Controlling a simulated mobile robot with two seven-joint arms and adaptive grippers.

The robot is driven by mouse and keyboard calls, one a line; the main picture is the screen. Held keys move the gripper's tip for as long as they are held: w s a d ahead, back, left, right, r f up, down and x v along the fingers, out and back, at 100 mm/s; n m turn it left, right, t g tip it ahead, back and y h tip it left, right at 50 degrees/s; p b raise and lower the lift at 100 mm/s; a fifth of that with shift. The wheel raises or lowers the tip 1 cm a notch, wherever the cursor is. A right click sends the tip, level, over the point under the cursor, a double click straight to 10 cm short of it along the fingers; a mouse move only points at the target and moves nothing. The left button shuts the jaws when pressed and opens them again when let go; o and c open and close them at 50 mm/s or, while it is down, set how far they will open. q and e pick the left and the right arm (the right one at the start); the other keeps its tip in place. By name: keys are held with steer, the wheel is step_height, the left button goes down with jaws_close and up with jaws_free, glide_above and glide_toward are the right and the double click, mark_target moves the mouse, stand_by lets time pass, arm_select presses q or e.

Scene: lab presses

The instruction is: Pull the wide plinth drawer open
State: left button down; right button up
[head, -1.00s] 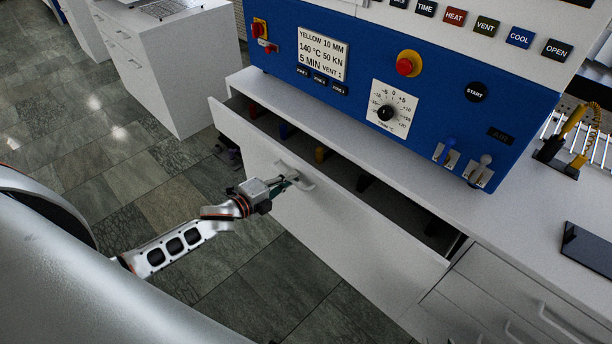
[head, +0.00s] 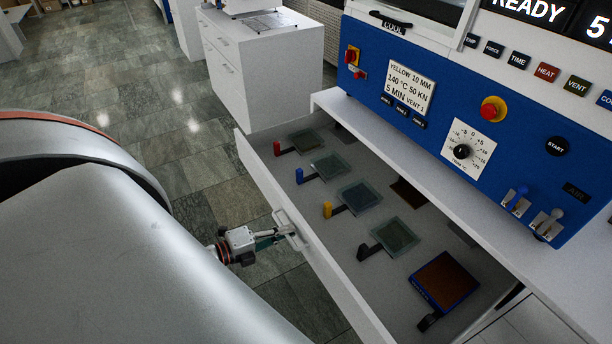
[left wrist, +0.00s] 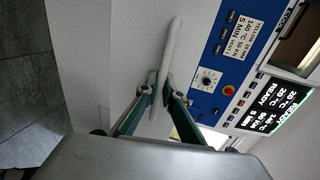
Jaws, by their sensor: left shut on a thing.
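The wide plinth drawer (head: 262,180) is pulled well out below the blue press, and its inside shows in the head view. My left gripper (head: 287,233) is at the front of the drawer, shut on its pale bar handle (head: 292,226). In the left wrist view the two fingers of the left gripper (left wrist: 160,92) close on the handle (left wrist: 170,48), which runs upright in that picture against the white drawer front (left wrist: 130,50). My right gripper is not in view.
In the drawer lie several glassy plates with coloured handles, such as the yellow one (head: 327,210), and a brown, blue-edged block (head: 445,282). The blue press (head: 440,110) stands above. A white cabinet (head: 270,75) stands behind at the left. Tiled floor (head: 150,130) is clear.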

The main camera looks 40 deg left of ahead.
arm_select(q)
steer(key=f+v, duration=0.1)
steer(key=v, duration=0.6)
steer(key=shift+s+a+f, duration=0.15)
steer(key=shift+s+f, duration=0.05)
steer(key=shift+s, duration=0.05)
steer(key=c, duration=2.5)
jaws_free()
steer(key=v, duration=1.2)
steer(key=shift+s+f, duration=0.1)
steer(key=shift+s, duration=0.05)
